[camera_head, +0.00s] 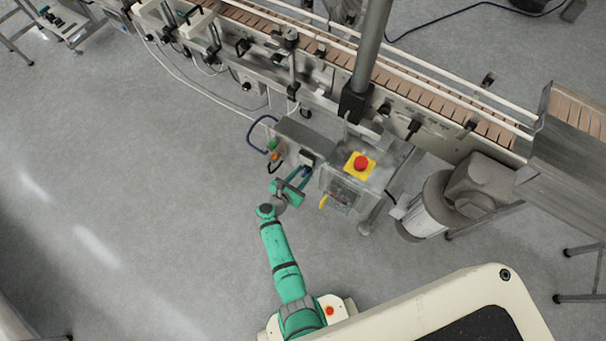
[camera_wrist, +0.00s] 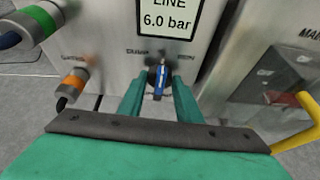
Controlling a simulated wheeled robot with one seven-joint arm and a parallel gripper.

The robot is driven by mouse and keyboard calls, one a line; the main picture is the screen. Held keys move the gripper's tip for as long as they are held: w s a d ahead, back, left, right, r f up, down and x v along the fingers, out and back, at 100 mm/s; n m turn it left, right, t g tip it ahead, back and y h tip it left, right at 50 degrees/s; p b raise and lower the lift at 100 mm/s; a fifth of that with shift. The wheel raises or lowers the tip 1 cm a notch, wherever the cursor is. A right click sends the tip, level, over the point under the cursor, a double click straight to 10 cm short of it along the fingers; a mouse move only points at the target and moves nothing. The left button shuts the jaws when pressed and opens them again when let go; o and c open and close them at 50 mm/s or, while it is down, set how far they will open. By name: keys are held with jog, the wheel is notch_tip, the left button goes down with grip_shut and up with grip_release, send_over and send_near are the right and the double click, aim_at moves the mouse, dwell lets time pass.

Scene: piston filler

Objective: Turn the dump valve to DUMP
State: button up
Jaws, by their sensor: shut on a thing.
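The dump valve has a small blue handle (camera_wrist: 160,80) on a steel panel (camera_wrist: 105,30), below a display reading "LINE 6.0 bar". The handle looks about upright in the wrist view, between small labels at its left and right that are hard to read. My gripper (camera_wrist: 159,88) has its two green fingers on either side of the handle and is shut on it. The fingertips and part of the handle overlap, so the exact contact is hard to see. In the head view my gripper (camera_head: 303,178) reaches the front of the steel cabinet; the handle cannot be made out there.
A yellow handle (camera_wrist: 300,122) juts out at the right. A red emergency button (camera_head: 361,163) sits on the cabinet top. Open floor lies left of my arm.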

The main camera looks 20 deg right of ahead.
jog(key=shift+w+a+n+g+h, duration=0.2)
jog(key=shift+n+g+h, duration=0.6)
jog(key=shift+n, duration=0.8)
jog(key=shift+w+a+n+g+h, duration=0.15)
jog(key=shift+n+g+h, duration=0.6)
jog(key=shift+n, duration=0.85)
jog(key=shift+d+f+h, duration=0.1)
jog(key=shift+h, duration=0.15)
jog(key=o, duration=1)
jog(key=shift+o, duration=0.2)
jog(key=v, duration=1)
jog(key=shift+s+a, duration=0.25)
jog(key=shift+a, duration=0.1)
